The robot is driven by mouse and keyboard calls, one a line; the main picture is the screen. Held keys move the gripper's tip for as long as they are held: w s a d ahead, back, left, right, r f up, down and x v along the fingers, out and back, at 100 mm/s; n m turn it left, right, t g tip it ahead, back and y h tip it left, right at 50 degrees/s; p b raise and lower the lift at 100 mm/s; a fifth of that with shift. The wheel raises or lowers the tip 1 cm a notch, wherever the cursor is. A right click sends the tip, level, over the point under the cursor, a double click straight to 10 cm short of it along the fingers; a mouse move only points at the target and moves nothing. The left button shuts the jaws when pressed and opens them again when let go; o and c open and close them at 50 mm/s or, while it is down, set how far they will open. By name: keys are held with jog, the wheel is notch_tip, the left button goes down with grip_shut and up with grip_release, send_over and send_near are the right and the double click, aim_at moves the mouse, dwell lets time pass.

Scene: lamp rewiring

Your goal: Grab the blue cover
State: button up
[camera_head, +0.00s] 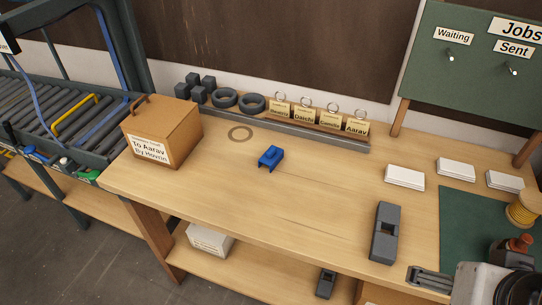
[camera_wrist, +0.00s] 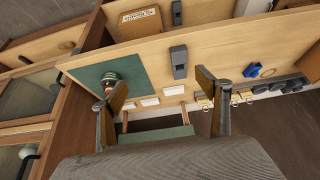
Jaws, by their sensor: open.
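The blue cover (camera_head: 270,158) lies on the wooden bench near its middle, just in front of a ring mark. It also shows in the wrist view (camera_wrist: 253,70), right of my gripper's fingers. My gripper (camera_head: 430,280) is at the bottom right of the head view, well apart from the cover. In the wrist view the two fingers of my gripper (camera_wrist: 165,85) stand wide apart with nothing held between them.
A cardboard box (camera_head: 162,132) stands at the bench's left end. Tags (camera_head: 318,117), black rings (camera_head: 238,101) and dark blocks line the back. A dark grey block (camera_head: 385,234), white stacks (camera_head: 405,178) and a green mat (camera_head: 475,225) lie right. Bench around the cover is clear.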

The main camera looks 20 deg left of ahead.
jog(key=w+a+r+n+t, duration=0.1)
jog(key=w+r+n+t, duration=0.15)
jog(key=w, duration=1.15)
jog(key=w+r+n+t, duration=0.1)
jog(key=w+r+t, duration=0.2)
jog(key=w, duration=1.2)
jog(key=w+a+f+n+y, duration=0.1)
jog(key=w+a+n+y, duration=0.15)
jog(key=w+a, duration=0.45)
jog(key=w+a+f+n+y, duration=0.3)
jog(key=w+a+f, duration=0.25)
jog(key=a, duration=0.25)
jog(key=n+g+y, duration=0.7)
jog(key=g+y, duration=0.1)
send_near(271, 156)
jog(key=w, duration=0.1)
jog(key=w+a, duration=0.1)
jog(key=w, duration=0.1)
jog(key=shift+w+a+f, duration=0.15)
jog(key=shift+w+a, duration=0.1)
jog(key=shift+a, duration=0.15)
jog(key=shift+s+a+f+g, duration=0.25)
jog(key=shift+s+f, duration=0.05)
jog(key=shift+s, duration=0.1)
